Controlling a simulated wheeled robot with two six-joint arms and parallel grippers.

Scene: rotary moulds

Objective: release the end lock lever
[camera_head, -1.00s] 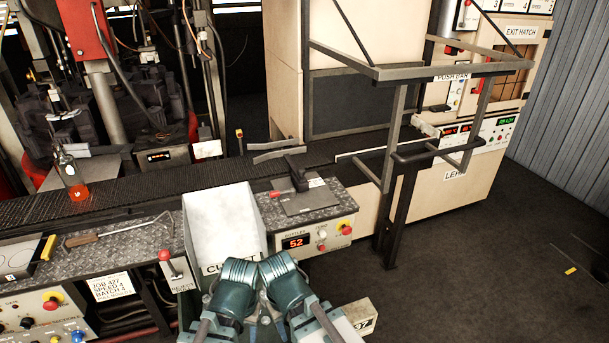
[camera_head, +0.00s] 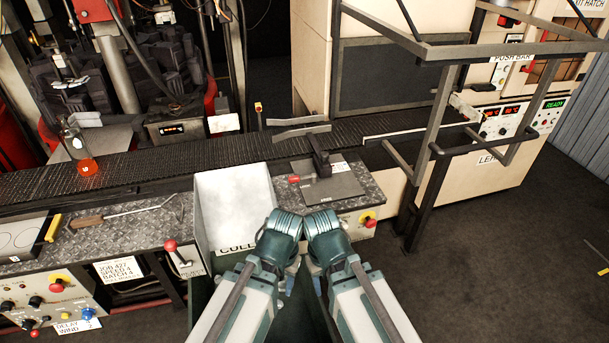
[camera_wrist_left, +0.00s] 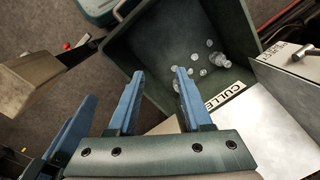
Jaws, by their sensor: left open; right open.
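No label reading "end lock" is legible, so I cannot tell for sure which lever it is. A black clamp-like fixture (camera_head: 320,155) stands on a grey plate beside the conveyor, and a short red-tipped handle (camera_head: 294,179) lies at its left. My left gripper (camera_head: 292,282) hangs in front of the cullet chute. In the left wrist view its blue fingers (camera_wrist_left: 157,92) are apart and empty, above a dark green bin. My right gripper (camera_head: 316,284) is close beside it to the right, below the plate; its fingertips are mostly hidden in the head view.
The cullet chute (camera_head: 232,205) stands left of the plate. A red-knobbed lever (camera_head: 170,246) is further left. A glowing bottle (camera_head: 84,160) stands on the dark conveyor (camera_head: 140,170). The green bin (camera_wrist_left: 165,60) holds several glass pieces. A grey push-bar frame (camera_head: 440,120) rises at right.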

